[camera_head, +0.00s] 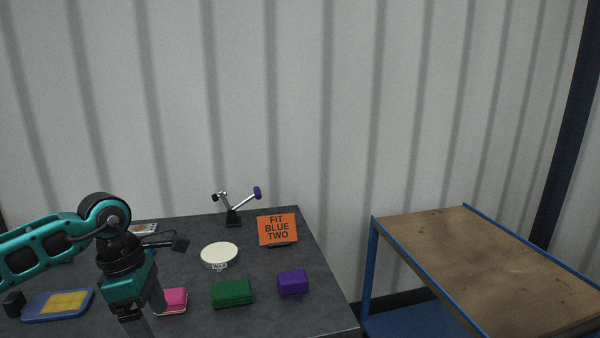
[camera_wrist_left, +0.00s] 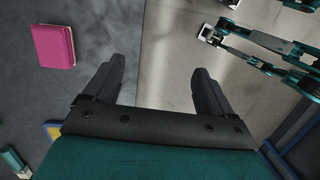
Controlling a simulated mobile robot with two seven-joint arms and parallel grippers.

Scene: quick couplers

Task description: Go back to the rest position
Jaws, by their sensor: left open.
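In the head view, my left gripper (camera_head: 143,312) hangs downward over the front left of the dark table (camera_head: 330,310), just left of a pink block (camera_head: 174,301) that it partly covers. In the left wrist view, the two black fingers of the left gripper (camera_wrist_left: 158,82) are spread apart with nothing between them. Beyond them are the table edge and the pale floor (camera_wrist_left: 170,60). The pink block (camera_wrist_left: 53,46) lies to the upper left there, clear of the fingers.
Across the table are a blue tray with yellow (camera_head: 42,306), a green block (camera_head: 231,293), a purple block (camera_head: 292,283), a white round disc (camera_head: 219,254), a small stand with a purple-tipped lever (camera_head: 233,218) and an orange sign (camera_head: 277,230). A wood-topped blue cart (camera_head: 480,255) stands right.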

